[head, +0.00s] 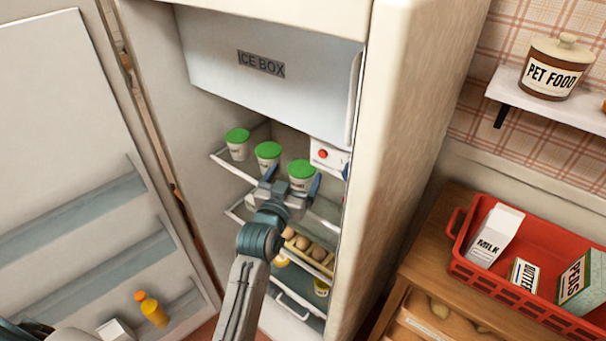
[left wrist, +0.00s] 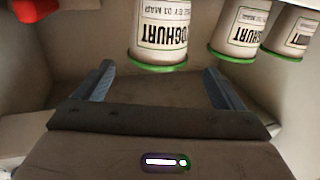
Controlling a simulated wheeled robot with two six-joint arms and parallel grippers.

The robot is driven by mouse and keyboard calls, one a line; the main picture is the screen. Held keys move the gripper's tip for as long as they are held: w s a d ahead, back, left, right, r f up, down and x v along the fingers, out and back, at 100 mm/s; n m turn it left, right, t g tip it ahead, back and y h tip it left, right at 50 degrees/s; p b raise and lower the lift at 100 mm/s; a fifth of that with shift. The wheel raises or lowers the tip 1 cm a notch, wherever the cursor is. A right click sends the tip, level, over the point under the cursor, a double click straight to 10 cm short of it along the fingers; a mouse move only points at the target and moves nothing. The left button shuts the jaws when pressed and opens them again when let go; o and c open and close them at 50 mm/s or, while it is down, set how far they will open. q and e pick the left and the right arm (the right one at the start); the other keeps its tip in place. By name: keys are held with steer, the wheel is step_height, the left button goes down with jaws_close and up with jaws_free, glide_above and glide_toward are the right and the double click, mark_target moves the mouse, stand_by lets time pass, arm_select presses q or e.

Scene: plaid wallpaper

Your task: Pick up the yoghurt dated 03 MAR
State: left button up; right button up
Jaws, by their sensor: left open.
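Three white yoghurt cups with green lids stand in a row on the upper fridge shelf: the left cup (head: 238,146), the middle cup (head: 267,158) and the right cup (head: 301,178). My left gripper (head: 291,182) is open and empty, just in front of the right cup. In the left wrist view, the picture is upside down and this cup (left wrist: 160,30) stands beyond and between the fingertips (left wrist: 159,75). Its small print seems to read 03 MAR. The other cups (left wrist: 240,30) are to the right there, their dates too small to read surely. My right gripper is not in view.
The ice box (head: 255,50) hangs above the shelf, with the white box with a red dial (head: 325,155) beside the right cup. Eggs (head: 303,243) lie below. The fridge door (head: 60,130) stands open at left. A red crate (head: 510,293) sits on the cabinet at right.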

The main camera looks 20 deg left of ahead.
mark_target(304, 163)
arm_select(q)
steer(key=shift+w, duration=0.75)
steer(key=w, duration=0.1)
steer(key=w+p, duration=0.2)
steer(key=w, duration=0.1)
steer(key=shift+d+f, duration=0.2)
steer(key=shift+d, duration=0.1)
steer(key=shift+w+f, duration=0.2)
steer(key=shift+w, duration=0.35)
steer(key=shift+s, duration=0.1)
steer(key=c, duration=1.1)
steer(key=shift+r, duration=0.1)
steer(key=shift+c, duration=0.2)
